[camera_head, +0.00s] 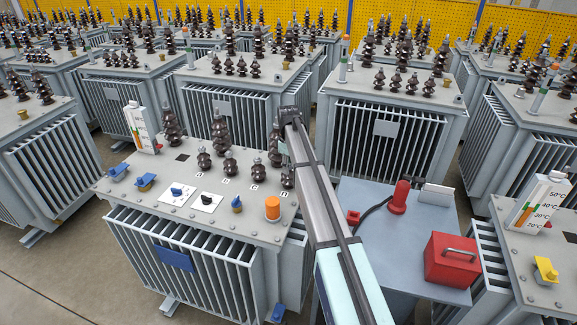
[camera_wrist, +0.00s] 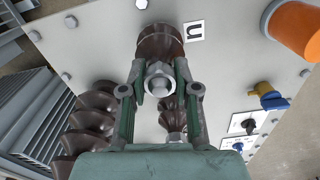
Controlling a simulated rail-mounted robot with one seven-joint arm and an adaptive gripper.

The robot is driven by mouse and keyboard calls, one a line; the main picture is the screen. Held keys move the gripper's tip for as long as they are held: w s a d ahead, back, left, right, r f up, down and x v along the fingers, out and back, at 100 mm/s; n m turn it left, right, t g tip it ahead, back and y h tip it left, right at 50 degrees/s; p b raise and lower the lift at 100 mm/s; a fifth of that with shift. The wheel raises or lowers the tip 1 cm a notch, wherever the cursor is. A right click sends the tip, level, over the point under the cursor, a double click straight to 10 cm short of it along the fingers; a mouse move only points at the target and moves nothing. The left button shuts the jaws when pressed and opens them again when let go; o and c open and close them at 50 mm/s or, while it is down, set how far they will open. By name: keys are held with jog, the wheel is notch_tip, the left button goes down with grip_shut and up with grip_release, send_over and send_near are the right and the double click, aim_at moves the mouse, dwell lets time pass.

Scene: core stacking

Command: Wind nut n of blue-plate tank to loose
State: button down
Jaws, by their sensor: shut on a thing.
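The blue-plate tank (camera_head: 190,228) is the grey transformer at front left, with a blue plate (camera_head: 173,258) on its front. Brown bushings stand on its lid; the one at the right, by a small label, is bushing n (camera_head: 288,177). In the wrist view the label (camera_wrist: 194,31) reads n, upside down, beside the brown bushing n (camera_wrist: 160,42). My gripper (camera_wrist: 159,84) has its two green fingers closed on either side of the silver hex nut (camera_wrist: 158,78) on top of that bushing. In the head view my arm hides most of the gripper and the nut.
Other bushings (camera_wrist: 92,120) stand close by on the lid. An orange cylinder (camera_head: 272,207) and blue valves (camera_head: 145,181) are also on it. A grey table (camera_head: 400,250) with a red box (camera_head: 450,260) stands to the right. More transformers stand behind.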

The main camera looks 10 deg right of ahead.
jog(key=n, duration=0.2)
jog(key=shift+s+f+n, duration=0.1)
jog(key=shift+n, duration=0.3)
jog(key=shift+n, duration=1.1)
jog(key=shift+n+p, duration=0.3)
jog(key=shift+n, duration=1)
jog(key=shift+n, duration=2.4)
